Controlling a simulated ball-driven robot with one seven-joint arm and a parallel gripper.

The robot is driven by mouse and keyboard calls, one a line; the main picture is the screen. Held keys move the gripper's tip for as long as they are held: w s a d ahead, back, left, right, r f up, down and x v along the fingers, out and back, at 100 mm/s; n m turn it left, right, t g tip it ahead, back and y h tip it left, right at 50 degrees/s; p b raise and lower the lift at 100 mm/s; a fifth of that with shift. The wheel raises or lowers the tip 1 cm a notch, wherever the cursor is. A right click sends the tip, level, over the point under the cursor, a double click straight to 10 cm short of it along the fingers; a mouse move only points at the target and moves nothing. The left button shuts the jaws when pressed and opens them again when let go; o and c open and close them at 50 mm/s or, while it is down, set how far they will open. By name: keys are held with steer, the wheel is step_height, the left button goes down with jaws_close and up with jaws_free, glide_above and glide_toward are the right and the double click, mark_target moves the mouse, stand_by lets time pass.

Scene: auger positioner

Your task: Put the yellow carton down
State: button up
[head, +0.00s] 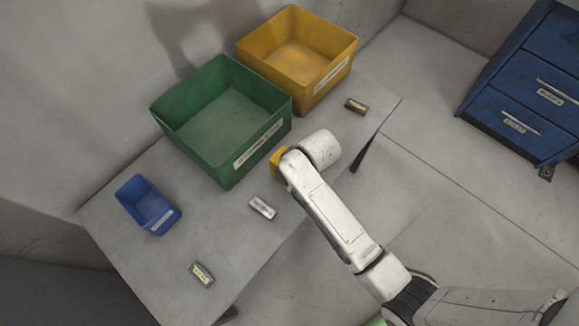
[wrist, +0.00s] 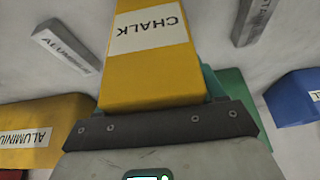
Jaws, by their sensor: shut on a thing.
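The yellow carton (wrist: 150,82) fills the upper middle of the wrist view, with a white label reading CHALK upside down. My gripper (wrist: 160,125) is shut on it; its dark palm edge shows below the carton, and the fingertips are mostly hidden. In the head view only a small yellow side of the carton (head: 276,162) shows, beside my white wrist, near the right corner of the green bin (head: 228,174). My arm hides the rest of it and the gripper. I cannot tell its height above the grey table (head: 175,205).
A yellow bin (head: 285,82) stands behind the green bin, and a small blue bin (head: 158,221) stands at left. Small labelled blocks lie on the table: silver (head: 262,207), grey (head: 203,274), brown (head: 356,106). Bare table lies between them. A blue drawer cabinet (head: 530,90) stands at right.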

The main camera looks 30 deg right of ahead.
steer(key=o, duration=1.2)
steer(key=shift+f, duration=0.1)
steer(key=shift+o, duration=0.2)
steer(key=p+v, duration=0.1)
steer(key=v, duration=1.1)
steer(key=s+d+f+m+g, duration=0.1)
steer(key=s+d+m, duration=0.1)
steer(key=s, duration=0.7)
steer(key=s+d+m+g+h, duration=0.1)
steer(key=s+d, duration=0.3)
steer(key=s, duration=0.6)
steer(key=shift+f+m+g+h, duration=0.3)
steer(key=shift+f+m+g, duration=0.1)
steer(key=shift+m+g, duration=0.15)
